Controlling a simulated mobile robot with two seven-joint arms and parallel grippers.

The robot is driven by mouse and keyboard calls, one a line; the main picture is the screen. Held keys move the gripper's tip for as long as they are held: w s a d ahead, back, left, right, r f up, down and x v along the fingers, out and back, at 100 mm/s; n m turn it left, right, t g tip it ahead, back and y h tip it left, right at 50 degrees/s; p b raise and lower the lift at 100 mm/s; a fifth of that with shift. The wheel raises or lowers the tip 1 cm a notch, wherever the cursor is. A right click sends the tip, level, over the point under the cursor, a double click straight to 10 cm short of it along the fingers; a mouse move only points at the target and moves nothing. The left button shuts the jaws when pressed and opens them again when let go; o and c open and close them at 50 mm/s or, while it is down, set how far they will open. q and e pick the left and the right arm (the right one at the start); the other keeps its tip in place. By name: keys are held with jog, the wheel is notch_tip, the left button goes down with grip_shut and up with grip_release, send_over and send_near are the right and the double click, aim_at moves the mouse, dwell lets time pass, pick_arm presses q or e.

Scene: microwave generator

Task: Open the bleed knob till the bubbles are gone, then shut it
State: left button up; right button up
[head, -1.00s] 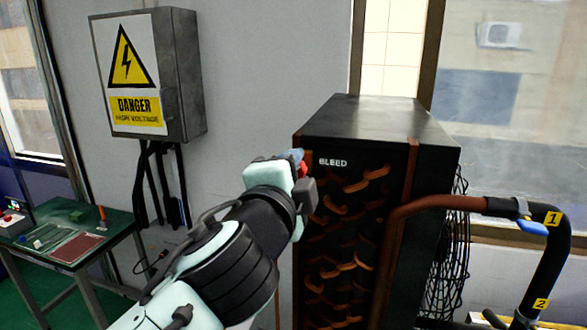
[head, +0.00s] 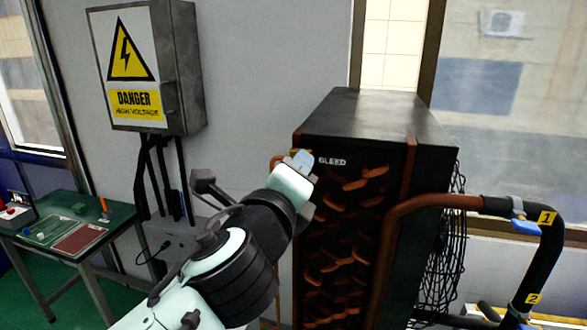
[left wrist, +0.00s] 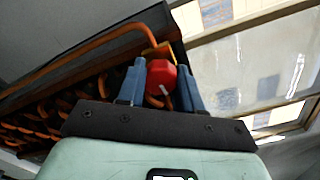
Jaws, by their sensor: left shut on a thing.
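The red bleed knob (left wrist: 161,77) sits between the two blue fingers of my left gripper (left wrist: 161,85) in the left wrist view. The gripper is shut on it. A white mark shows on the knob's face, and a yellow fitting (left wrist: 158,51) is behind it. In the head view my left gripper (head: 302,160) is at the upper left front edge of the black radiator unit (head: 375,120), beside the white BLEED label (head: 332,162). The gripper hides the knob there. No bubbles can be made out. My right gripper is not in view.
A thick pipe (head: 437,203) with a blue-handled valve (head: 525,226) runs out to the right of the unit. A grey danger box (head: 180,70) hangs on the wall at left. A green table (head: 110,218) with small items stands at lower left.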

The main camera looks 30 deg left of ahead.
pick_arm(q)
jog(key=shift+d+m, duration=0.1)
jog(key=shift+m, duration=0.3)
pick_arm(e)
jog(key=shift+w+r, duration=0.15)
pick_arm(q)
jog(key=o, duration=1)
jog(key=shift+o, duration=0.2)
jog(key=b+v, duration=0.2)
jog(key=v, duration=1.1)
jog(key=shift+s, duration=0.25)
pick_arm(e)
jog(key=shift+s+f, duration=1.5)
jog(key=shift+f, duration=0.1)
pick_arm(q)
jog(key=shift+f, duration=0.1)
